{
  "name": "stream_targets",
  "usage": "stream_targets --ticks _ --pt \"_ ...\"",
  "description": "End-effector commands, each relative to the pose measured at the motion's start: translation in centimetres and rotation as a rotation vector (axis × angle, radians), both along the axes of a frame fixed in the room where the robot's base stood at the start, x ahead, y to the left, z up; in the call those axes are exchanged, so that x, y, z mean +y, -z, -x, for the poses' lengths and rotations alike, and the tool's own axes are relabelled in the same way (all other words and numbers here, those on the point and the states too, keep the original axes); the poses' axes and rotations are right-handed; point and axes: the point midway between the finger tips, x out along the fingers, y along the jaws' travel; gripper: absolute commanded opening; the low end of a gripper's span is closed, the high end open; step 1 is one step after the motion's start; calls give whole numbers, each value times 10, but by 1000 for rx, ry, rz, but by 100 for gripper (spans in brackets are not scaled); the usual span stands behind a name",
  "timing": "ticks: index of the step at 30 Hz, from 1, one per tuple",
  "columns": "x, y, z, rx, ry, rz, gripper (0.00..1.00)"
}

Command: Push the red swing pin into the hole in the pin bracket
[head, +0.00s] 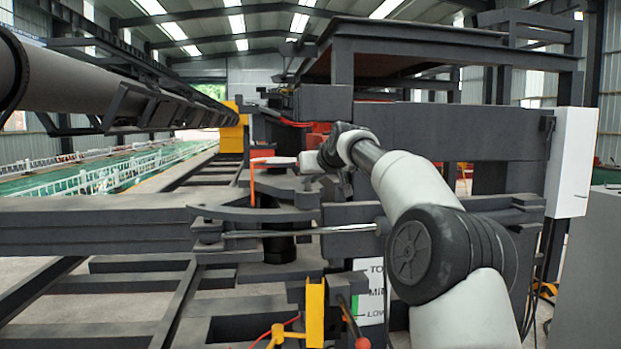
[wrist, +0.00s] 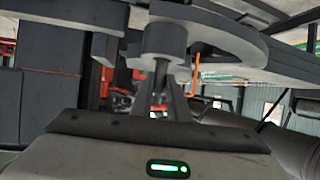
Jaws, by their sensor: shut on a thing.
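An orange-red bent rod (head: 252,184), which looks like the red swing pin, stands upright at the left end of grey curved plates (head: 285,186). It also shows in the wrist view (wrist: 196,70), to the right of my fingers. I cannot tell if its lower end is in a hole, and the pin bracket's hole is not visible. My gripper (head: 311,162) is to the right of the rod, apart from it. In the wrist view my fingers (wrist: 162,88) are closed at the narrow stem of a grey round piece (wrist: 166,40).
A heavy grey beam (head: 440,135) runs behind my arm. A steel rod (head: 300,230) crosses below the curved plates. A yellow bracket (head: 315,312) and a red-tipped lever (head: 361,342) stand low in front. A large pipe (head: 90,90) passes at upper left.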

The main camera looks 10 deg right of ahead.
Motion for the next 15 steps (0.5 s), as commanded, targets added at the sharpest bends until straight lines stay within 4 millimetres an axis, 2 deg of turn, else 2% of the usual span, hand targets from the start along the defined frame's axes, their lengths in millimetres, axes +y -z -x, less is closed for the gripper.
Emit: stream_targets --ticks 15 --pt "0 12 0 -4 1 0 0"
